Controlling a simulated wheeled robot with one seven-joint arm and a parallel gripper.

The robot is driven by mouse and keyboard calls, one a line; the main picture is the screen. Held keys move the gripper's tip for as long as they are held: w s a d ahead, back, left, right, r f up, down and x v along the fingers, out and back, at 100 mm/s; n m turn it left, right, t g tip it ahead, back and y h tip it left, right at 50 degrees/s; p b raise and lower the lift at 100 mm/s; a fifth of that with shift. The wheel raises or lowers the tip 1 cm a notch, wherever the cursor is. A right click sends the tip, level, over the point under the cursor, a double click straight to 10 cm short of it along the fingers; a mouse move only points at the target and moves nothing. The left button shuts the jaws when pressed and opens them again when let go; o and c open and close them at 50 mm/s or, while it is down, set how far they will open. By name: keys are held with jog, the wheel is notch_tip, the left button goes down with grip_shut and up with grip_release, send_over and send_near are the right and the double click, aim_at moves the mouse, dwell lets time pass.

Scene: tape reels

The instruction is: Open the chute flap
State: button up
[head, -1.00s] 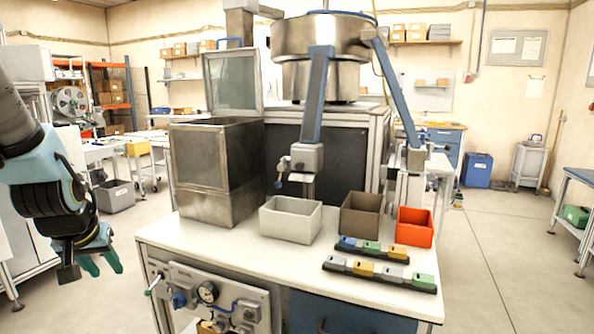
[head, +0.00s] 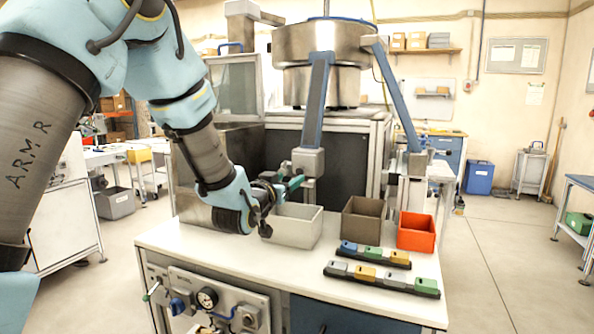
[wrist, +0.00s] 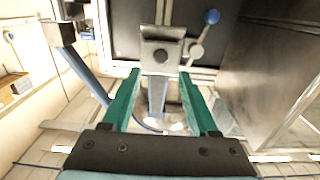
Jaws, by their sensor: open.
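The near chute's grey end block (head: 308,161) sits at the foot of a blue sloping chute (head: 317,100), above the table. In the wrist view the chute end (wrist: 161,47) lies just beyond my fingertips, roughly centred between them. A small lever with a blue ball knob (wrist: 212,17) stands beside it, to the right in that view. In the head view my arm hides the lever. My gripper (head: 292,186) is open, with green fingers, beside the chute end. The fingers (wrist: 160,72) hold nothing. I cannot tell whether the flap itself is open or shut.
A pale bin (head: 293,230) stands below the chute end, with a brown bin (head: 362,218) and a red bin (head: 416,232) to its right. A second chute end (head: 416,163) is further right. A metal box (wrist: 270,85) stands close on the lever's side.

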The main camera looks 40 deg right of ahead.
aim_at(299, 171)
jog(key=p+x, duration=0.2)
jog(key=x, duration=0.4)
jog(key=shift+w+d, duration=0.25)
jog(key=shift+d, duration=0.1)
grip_shut()
dwell(1.1)
